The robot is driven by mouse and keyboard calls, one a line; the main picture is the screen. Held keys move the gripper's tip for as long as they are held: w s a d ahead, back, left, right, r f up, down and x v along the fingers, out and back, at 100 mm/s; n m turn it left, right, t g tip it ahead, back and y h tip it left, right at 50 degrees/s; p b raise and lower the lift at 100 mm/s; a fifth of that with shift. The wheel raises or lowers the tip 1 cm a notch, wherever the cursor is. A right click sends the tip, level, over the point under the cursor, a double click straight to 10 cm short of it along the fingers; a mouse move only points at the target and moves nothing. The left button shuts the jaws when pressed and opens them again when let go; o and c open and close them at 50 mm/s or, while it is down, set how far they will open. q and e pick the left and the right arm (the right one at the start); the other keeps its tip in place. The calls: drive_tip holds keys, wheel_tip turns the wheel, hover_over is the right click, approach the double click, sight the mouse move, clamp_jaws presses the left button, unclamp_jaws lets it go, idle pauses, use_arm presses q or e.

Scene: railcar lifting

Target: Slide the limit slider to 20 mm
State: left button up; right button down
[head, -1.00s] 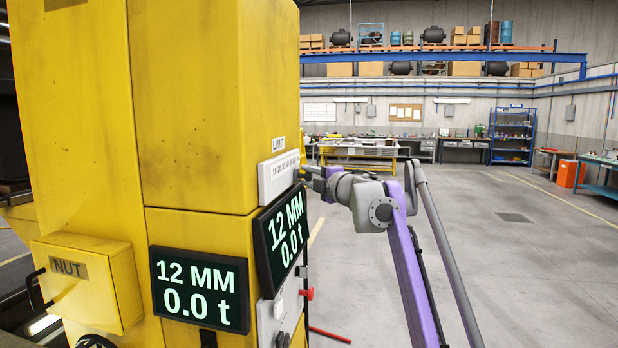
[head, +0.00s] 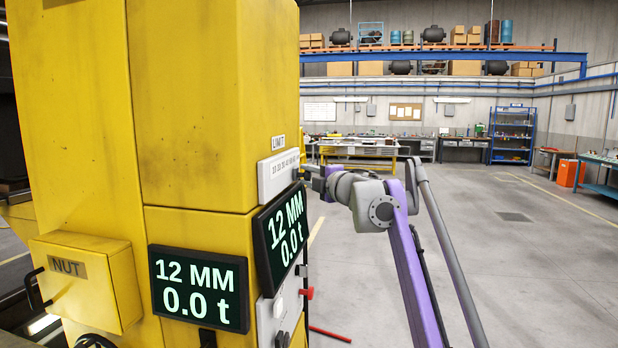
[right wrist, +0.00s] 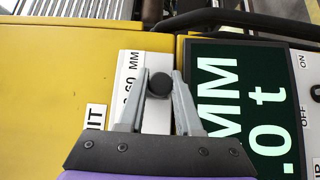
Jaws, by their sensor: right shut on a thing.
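The white limit scale plate (head: 278,176) is on the right side face of the yellow column, under a LIMIT label (head: 279,143). In the right wrist view the plate (right wrist: 128,75) shows "60 MM", with its other marks partly covered. The black round slider knob (right wrist: 160,84) sits between the two grey fingers of my right gripper (right wrist: 161,76). My right gripper (head: 312,170) is shut on this knob, at the plate's far end in the head view. The knob is hidden there. My left gripper is not in view.
Two dark displays, front (head: 199,288) and side (head: 279,239), read 12 MM and 0.0 t. Below the side display is a panel with a red knob (head: 306,293). A yellow NUT box (head: 85,285) juts out lower left. Open floor (head: 520,270) lies to the right.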

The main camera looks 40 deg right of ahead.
drive_tip(key=s+a, duration=0.2)
drive_tip(key=s+a+b, duration=0.1)
drive_tip(key=s+a, duration=0.1)
drive_tip(key=a, duration=0.1)
drive_tip(key=s+a+b, duration=0.1)
drive_tip(key=s+a, duration=0.1)
drive_tip(key=a, duration=0.1)
drive_tip(key=shift+s, duration=0.1)
drive_tip(key=shift+s+a, duration=0.4)
drive_tip(key=shift+a, duration=0.05)
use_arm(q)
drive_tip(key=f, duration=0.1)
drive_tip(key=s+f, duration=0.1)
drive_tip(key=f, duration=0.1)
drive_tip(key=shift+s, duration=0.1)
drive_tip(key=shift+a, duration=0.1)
use_arm(e)
drive_tip(key=c, duration=0.6)
unclamp_jaws()
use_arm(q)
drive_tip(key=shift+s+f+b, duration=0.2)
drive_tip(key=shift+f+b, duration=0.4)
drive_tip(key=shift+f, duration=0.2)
use_arm(e)
approach(284, 181)
drive_tip(key=s, duration=0.6)
drive_tip(key=shift+a, duration=0.25)
